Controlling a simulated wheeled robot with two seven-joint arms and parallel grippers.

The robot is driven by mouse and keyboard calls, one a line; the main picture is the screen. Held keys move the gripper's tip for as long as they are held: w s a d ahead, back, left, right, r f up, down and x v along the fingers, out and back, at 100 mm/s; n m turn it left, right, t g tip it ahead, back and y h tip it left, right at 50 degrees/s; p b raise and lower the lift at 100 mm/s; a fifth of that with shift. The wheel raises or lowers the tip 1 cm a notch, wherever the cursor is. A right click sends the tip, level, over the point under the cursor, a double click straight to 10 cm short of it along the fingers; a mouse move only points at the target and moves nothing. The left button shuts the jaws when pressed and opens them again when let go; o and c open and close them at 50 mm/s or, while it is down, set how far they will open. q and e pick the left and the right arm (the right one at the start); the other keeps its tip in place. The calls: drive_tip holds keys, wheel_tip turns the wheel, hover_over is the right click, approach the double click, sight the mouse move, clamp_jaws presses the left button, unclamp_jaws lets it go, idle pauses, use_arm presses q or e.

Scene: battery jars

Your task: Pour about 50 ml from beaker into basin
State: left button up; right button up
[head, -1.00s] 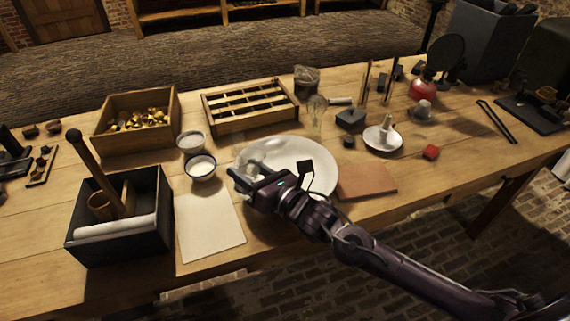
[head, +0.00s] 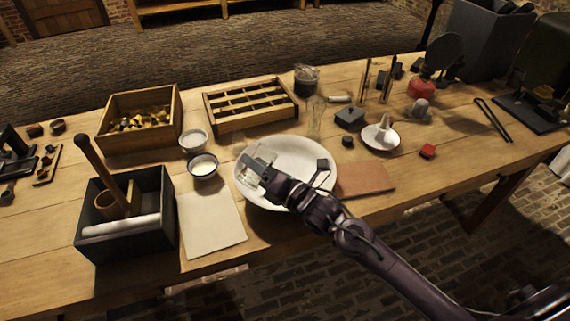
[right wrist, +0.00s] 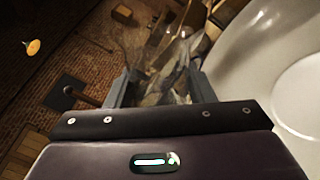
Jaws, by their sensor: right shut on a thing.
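The white basin (head: 308,160) is a wide round dish near the front middle of the table. It also fills the right side of the right wrist view (right wrist: 296,80). My right gripper (head: 259,168) is over the basin's left part and is shut on a clear glass beaker (head: 257,157). In the right wrist view the beaker (right wrist: 165,62) shows between the two fingers. The beaker looks tilted, but its rim and liquid level are too faint to read. I cannot tell whether liquid is flowing. My left gripper is out of view.
Two small bowls (head: 203,167) (head: 194,141) stand left of the basin, with a pale sheet (head: 212,224) in front. A terracotta-coloured slab (head: 364,179) lies to the right. A slatted wooden rack (head: 251,121) and a clear glass vessel (head: 316,118) stand behind.

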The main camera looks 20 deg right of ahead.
drive_tip(key=shift+d+r+m+p, duration=0.1)
drive_tip(key=shift+r+m+p, duration=0.4)
drive_tip(key=shift+m+p, duration=0.35)
drive_tip(key=shift+r+m+p, duration=0.45)
drive_tip(key=shift+m+p, duration=0.05)
drive_tip(key=shift+m, duration=0.55)
idle(0.7)
drive_tip(key=shift+w+d+f+m, duration=0.3)
drive_tip(key=shift+d+m, duration=0.25)
drive_tip(key=shift+m, duration=0.25)
idle(0.6)
drive_tip(key=shift+s+a+r+n, duration=0.25)
drive_tip(key=shift+s+a+n, duration=0.05)
drive_tip(key=shift+a+n, duration=0.2)
drive_tip(key=shift+s+a+f+n+b, duration=0.1)
drive_tip(key=shift+a+f+n+b, duration=0.1)
drive_tip(key=shift+f+n+b, duration=0.65)
drive_tip(key=shift+r+n, duration=0.35)
drive_tip(key=shift+n, duration=0.1)
drive_tip(key=shift+f+n+b, duration=0.7)
drive_tip(key=shift+n+b, duration=0.25)
drive_tip(key=shift+n, duration=0.15)
drive_tip(key=shift+f+n+b, duration=0.1)
drive_tip(key=shift+n+b, duration=0.2)
drive_tip(key=shift+n, duration=0.2)
